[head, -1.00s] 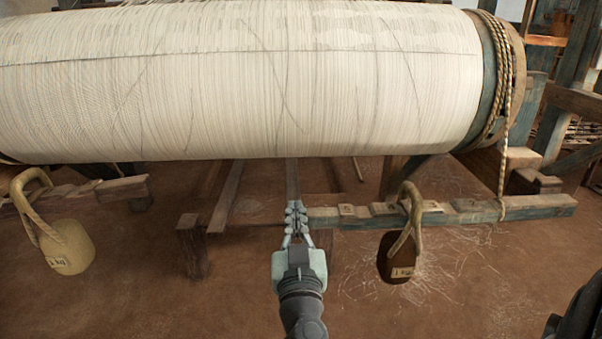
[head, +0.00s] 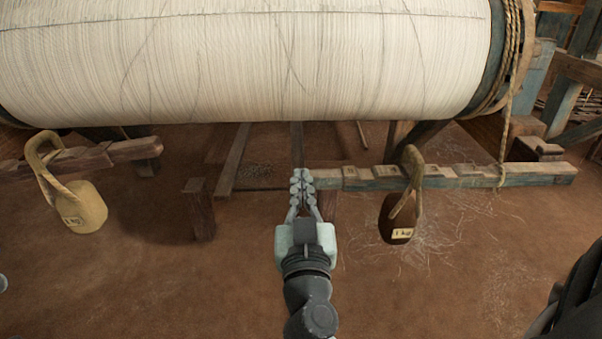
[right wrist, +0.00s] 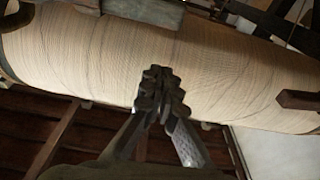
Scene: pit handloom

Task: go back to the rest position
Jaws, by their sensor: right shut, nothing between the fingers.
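My right gripper (head: 301,188) is shut and empty in the head view. Its fingertips show beside the left end of the notched wooden lever (head: 470,176); I cannot tell whether they touch it. In the right wrist view the closed fingers (right wrist: 163,95) stand in front of the pale warp roll (right wrist: 90,50). A dark brown weight (head: 397,228), labelled 1 kg, hangs by a rope loop from the lever, to the right of my gripper. My left gripper is not in view.
The big warp roll (head: 240,65) spans the top of the head view. A cord (head: 508,95) runs from its right end to the lever. A tan weight (head: 82,210) hangs at the left from another wooden lever (head: 130,151). A short post (head: 201,210) stands left of my gripper. The near floor is mostly bare.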

